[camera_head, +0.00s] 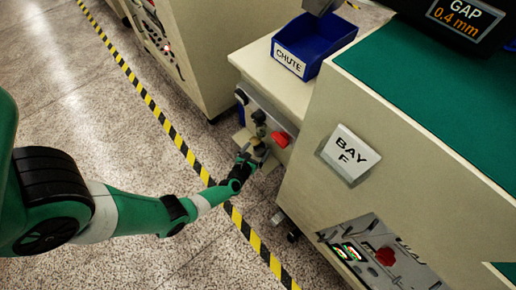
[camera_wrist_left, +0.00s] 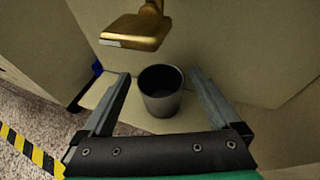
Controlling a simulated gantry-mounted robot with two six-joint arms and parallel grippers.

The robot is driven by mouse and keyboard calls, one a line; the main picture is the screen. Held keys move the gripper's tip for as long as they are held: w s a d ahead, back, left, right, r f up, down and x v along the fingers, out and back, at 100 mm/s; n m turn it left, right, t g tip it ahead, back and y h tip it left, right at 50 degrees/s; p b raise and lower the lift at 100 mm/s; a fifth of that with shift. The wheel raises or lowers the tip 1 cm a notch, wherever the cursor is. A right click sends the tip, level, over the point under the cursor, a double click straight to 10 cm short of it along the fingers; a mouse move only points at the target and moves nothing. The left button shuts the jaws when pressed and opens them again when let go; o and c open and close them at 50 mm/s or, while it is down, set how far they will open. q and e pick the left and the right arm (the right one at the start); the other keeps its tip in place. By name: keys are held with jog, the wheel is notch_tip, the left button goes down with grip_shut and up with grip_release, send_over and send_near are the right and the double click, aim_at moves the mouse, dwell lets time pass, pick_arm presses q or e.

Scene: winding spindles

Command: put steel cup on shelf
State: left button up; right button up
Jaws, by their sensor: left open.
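The steel cup (camera_wrist_left: 162,101) is a dark grey, open-topped cup. In the left wrist view it stands upright on a small pale ledge (camera_wrist_left: 128,118) that juts from the machine's side. My left gripper (camera_wrist_left: 159,76) is open, with one finger on each side of the cup and visible gaps between. In the head view my left gripper (camera_head: 248,161) is at this ledge, low on the machine's front, and largely hides the cup. A brass spout-like fitting (camera_wrist_left: 135,31) hangs above and behind the cup. My right gripper is not in view.
A blue bin (camera_head: 313,43) labelled CHUTE sits on the machine top above the ledge. A red part (camera_head: 280,139) is on the panel close to my gripper. The BAY F sign (camera_head: 349,155) is on the cabinet to the right. The floor left of the striped tape (camera_head: 176,138) is clear.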

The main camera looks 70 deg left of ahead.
pick_arm(q)
jog(key=p+v, duration=0.6)
jog(key=v, duration=0.6)
jog(key=shift+r, duration=0.1)
